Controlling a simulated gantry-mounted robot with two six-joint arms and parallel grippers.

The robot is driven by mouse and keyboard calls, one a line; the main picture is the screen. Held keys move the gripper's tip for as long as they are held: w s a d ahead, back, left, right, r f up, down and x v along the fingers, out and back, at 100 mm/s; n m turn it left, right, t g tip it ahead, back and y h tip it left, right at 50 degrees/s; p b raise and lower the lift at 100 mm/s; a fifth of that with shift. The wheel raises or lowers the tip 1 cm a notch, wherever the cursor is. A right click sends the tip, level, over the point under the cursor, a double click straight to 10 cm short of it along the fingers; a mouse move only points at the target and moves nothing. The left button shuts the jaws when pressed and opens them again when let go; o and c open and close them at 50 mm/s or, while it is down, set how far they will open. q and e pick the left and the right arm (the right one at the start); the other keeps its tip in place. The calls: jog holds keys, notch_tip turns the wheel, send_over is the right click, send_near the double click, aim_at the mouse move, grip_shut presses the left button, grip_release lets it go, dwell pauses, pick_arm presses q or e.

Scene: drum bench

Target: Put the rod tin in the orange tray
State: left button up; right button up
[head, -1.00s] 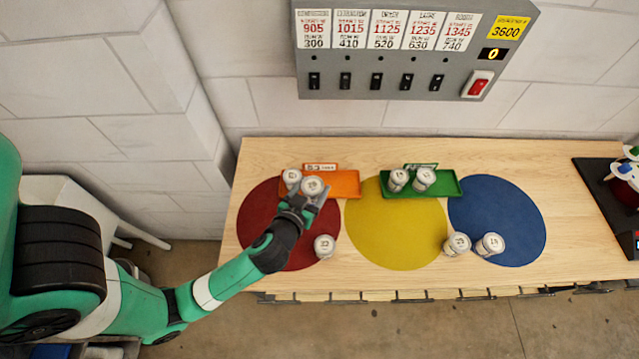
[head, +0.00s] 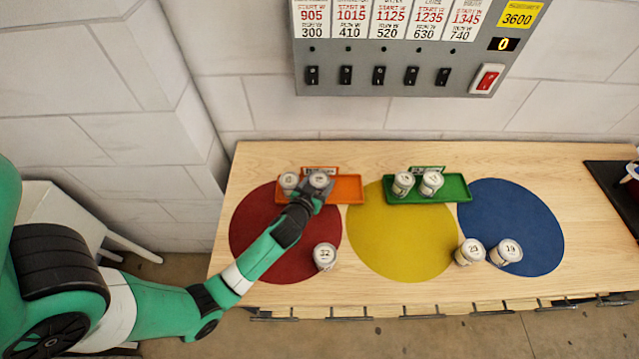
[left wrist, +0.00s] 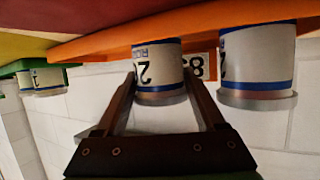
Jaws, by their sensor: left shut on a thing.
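The orange tray (head: 348,189) lies at the back left of the bench, overlapping the red disc. My left gripper (head: 313,194) is at the tray and shut on a white tin (head: 319,180) with a blue band; the held tin also shows in the left wrist view (left wrist: 157,72), between the fingers, its lettering partly readable. The held tin is upright, over or on the tray; I cannot tell whether it touches the floor. Another tin (head: 289,182) stands in the tray's left end, close beside it. My right gripper is not in view.
One tin (head: 324,256) stands on the red disc (head: 262,235). Two tins stand in the green tray (head: 452,188). Two more stand between the yellow disc (head: 390,245) and blue disc (head: 535,230). The orange tray's right half is clear. A switch panel (head: 400,60) hangs above.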

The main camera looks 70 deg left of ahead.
pick_arm(q)
jog(key=shift+r, duration=0.1)
grip_shut()
jog(key=shift+f, duration=0.25)
jog(key=o, duration=1.3)
grip_release()
